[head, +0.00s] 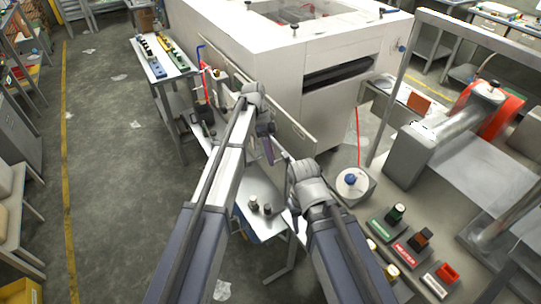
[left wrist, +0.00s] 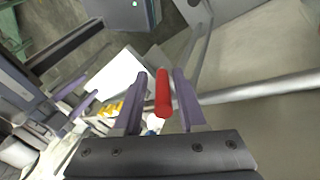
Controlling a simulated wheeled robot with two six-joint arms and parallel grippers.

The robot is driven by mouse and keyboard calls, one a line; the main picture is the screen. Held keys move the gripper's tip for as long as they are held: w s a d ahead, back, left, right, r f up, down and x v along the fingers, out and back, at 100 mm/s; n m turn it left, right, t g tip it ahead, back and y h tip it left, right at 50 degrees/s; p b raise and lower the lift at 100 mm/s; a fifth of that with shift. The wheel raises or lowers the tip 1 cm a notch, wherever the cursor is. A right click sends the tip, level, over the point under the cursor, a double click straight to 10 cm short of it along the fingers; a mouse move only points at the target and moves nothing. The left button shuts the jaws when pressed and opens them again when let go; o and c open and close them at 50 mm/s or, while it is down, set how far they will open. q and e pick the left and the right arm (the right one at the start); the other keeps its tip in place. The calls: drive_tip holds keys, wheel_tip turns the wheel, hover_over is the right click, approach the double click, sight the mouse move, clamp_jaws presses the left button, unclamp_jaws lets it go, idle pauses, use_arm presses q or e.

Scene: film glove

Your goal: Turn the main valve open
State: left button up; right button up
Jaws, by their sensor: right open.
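A red handle (left wrist: 162,92), which looks like the valve lever, stands upright between the two purple fingers of my left gripper (left wrist: 160,102) in the left wrist view. The fingers are apart, with a narrow gap on each side of the handle. In the head view the left gripper (head: 265,140) hangs beside the white machine's front, and I cannot make out the handle there. My right gripper (left wrist: 77,94) shows at the left of the left wrist view, its purple fingers apart with nothing seen between them. In the head view its wrist is lower right of the left gripper.
The large white machine (head: 235,52) stands behind my arms. A narrow bench (head: 150,68) with coloured items is at upper left. Labelled blocks, one with a red label (head: 411,252), sit on the right-hand table. The grey floor (head: 110,170) at left is mostly clear.

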use_arm(q)
drive_tip(key=shift+o, duration=0.5)
drive_tip(key=shift+w, duration=0.15)
drive_tip(key=p+v, duration=0.7)
drive_tip(key=shift+w+r, duration=0.15)
drive_tip(key=shift+r, duration=0.25)
drive_tip(key=shift+a, duration=0.1)
drive_tip(key=shift+c, duration=0.2)
